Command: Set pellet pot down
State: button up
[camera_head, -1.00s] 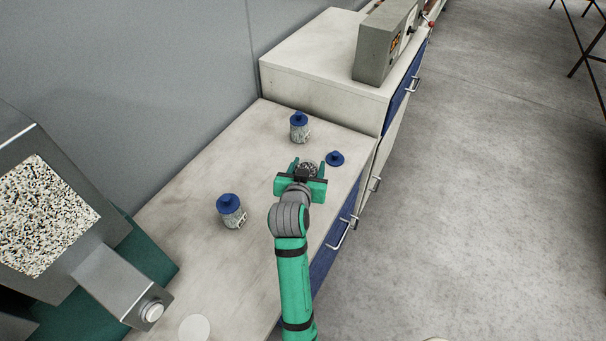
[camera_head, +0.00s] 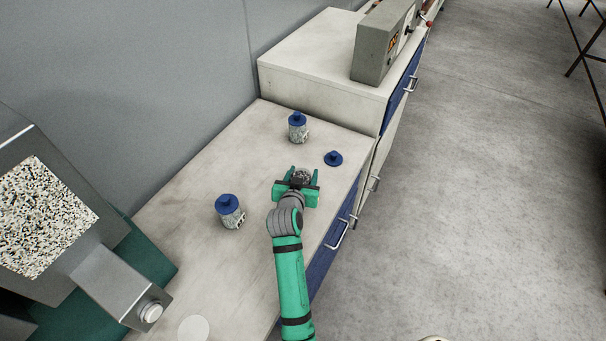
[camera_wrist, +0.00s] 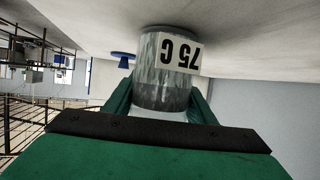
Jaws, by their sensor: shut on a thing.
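The open pellet pot (camera_head: 304,177) is a clear jar of grey speckled pellets, held between the fingers of my gripper (camera_head: 304,173) over the front right part of the counter. In the wrist view, which is upside down, the pot (camera_wrist: 162,80) carries a white label reading "75 C". Its base is at or very close to the counter top; I cannot tell whether it touches. A loose blue lid (camera_head: 333,158) lies on the counter just beyond the pot, to the right. The lid also shows in the wrist view (camera_wrist: 123,55).
Two blue-lidded pots (camera_head: 298,129) (camera_head: 230,213) stand on the counter (camera_head: 185,240), one behind my gripper and one to its left. A grey machine with a pellet-filled hopper (camera_head: 40,217) is at the left. A higher cabinet (camera_head: 310,65) bounds the back. A white disc (camera_head: 194,328) lies near the front.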

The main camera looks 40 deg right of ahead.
jog(key=o, duration=1.6)
jog(key=shift+f, duration=0.1)
jog(key=shift+c, duration=0.2)
jog(key=shift+a, duration=0.1)
jog(key=shift+s, duration=0.1)
jog(key=shift+r, duration=0.2)
jog(key=v, duration=1.1)
jog(key=shift+s+a+r, duration=0.2)
jog(key=shift+s+a, duration=0.05)
